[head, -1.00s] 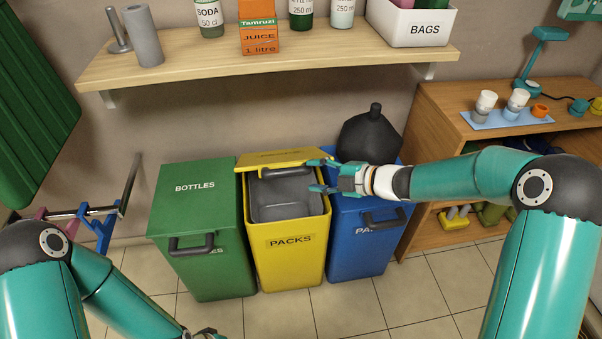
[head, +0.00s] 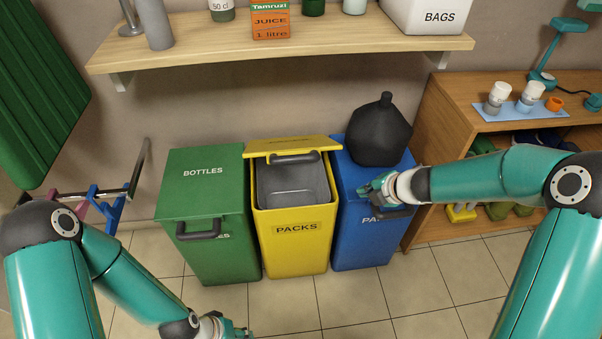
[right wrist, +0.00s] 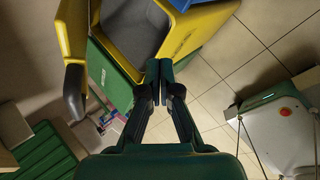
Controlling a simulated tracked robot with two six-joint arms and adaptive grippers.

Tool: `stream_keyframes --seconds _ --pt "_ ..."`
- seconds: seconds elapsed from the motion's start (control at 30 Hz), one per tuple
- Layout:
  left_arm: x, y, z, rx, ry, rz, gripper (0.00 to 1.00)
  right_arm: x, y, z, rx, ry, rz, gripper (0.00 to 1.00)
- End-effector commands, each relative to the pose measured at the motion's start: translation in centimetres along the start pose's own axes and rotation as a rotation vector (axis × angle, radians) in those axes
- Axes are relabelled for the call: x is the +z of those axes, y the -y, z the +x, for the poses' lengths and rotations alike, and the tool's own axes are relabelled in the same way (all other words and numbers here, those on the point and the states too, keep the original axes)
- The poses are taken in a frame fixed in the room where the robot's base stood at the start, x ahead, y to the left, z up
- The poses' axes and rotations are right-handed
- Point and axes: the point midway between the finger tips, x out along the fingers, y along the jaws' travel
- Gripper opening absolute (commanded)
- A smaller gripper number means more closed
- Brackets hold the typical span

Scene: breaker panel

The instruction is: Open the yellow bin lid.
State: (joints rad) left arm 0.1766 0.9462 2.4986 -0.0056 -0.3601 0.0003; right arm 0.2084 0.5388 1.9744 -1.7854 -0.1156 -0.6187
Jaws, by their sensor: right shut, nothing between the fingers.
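The yellow bin (head: 296,253), labelled PACKS, stands between a green and a blue bin. Its yellow lid (head: 313,145) is raised at the back, with its dark handle hanging over the grey inside. The lid also shows at the upper left of the right wrist view (right wrist: 72,25), with the handle (right wrist: 75,92). My right gripper (head: 367,188) is shut and empty, apart from the lid, in front of the blue bin. Its fingertips (right wrist: 159,72) meet in the right wrist view. My left gripper (head: 238,331) is low at the bottom edge; its fingers are too small to judge.
The green bin (head: 200,190) and blue bin (head: 355,245) have closed lids. A black bag-like object (head: 379,135) sits on the blue lid. A wooden shelf (head: 290,52) hangs above the bins. A wooden cabinet (head: 470,115) stands right. The tiled floor (head: 300,305) in front is clear.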

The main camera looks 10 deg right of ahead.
Motion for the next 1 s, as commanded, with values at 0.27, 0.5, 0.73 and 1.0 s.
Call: stream_keyframes --seconds 0.27,0.5,0.73,1.0 --pt "0.0 3.0 8.4 0.000 0.001 0.000 0.40 1.2 4.2 1.0 -0.265 0.473 -0.591 0.00" --pt "-0.1 6.0 16.6 0.000 0.001 0.000 0.40 -5.7 -0.8 0.0 -0.117 0.805 -0.985 0.00" --pt "-0.1 7.9 21.8 0.000 0.001 0.000 0.40 -14.8 -2.9 0.6 0.103 0.820 -1.123 0.00" --pt "-0.1 8.3 23.0 0.000 0.000 0.000 0.40 -17.7 -4.1 0.7 0.176 0.813 -1.155 0.00"
